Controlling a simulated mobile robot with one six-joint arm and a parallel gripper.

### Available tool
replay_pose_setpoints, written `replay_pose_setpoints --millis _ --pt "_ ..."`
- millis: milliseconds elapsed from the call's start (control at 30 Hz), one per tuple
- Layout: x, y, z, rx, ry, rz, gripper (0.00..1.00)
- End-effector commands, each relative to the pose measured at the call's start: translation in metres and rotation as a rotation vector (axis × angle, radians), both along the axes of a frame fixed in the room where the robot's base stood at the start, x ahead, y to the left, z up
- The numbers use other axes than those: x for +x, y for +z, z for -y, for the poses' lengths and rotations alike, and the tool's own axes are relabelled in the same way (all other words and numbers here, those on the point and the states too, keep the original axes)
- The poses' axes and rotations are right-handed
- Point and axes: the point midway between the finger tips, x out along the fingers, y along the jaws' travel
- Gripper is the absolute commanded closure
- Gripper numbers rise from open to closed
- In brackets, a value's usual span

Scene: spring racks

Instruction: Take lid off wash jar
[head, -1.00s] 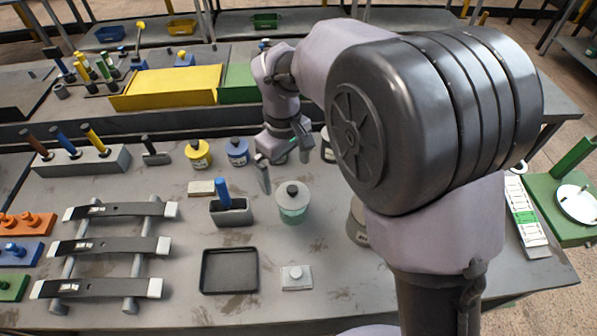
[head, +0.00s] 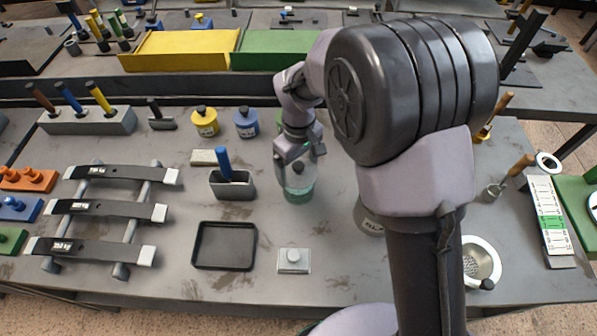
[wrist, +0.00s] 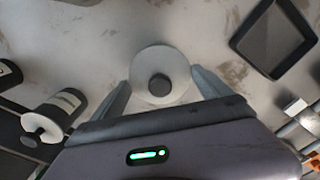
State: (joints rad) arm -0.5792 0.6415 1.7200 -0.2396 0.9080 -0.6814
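The wash jar (head: 298,192) is clear with green liquid and stands upright on the grey bench, right of the blue-handled tool in its holder. My gripper (head: 298,168) is directly above it in the head view and hides most of its top. In the wrist view the round pale lid (wrist: 148,92) with a dark knob (wrist: 160,84) lies between my two fingers (wrist: 160,80). The fingers are open, one on each side of the lid. Whether they touch its edge I cannot tell.
A black tray (head: 225,264) and a small square plate with a knob (head: 294,262) lie in front. Yellow (head: 205,121) and blue (head: 246,122) jars stand behind. The holder with the blue-handled tool (head: 232,186) is close on the left.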

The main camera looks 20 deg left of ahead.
Motion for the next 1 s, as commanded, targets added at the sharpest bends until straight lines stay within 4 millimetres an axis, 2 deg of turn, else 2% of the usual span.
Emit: replay_pose_setpoints --millis 33,167,467,700,1000 --pt "0.000 0.000 0.000 -0.001 0.000 -0.001 0.29" --pt "0.000 0.000 0.000 -0.001 0.000 -0.001 0.54" --pt "0.000 0.005 0.000 0.000 0.000 0.000 0.54" --pt "0.000 0.042 -0.001 0.001 0.001 0.002 0.54" --pt "-0.055 0.044 -0.051 0.000 0.006 0.000 0.54"
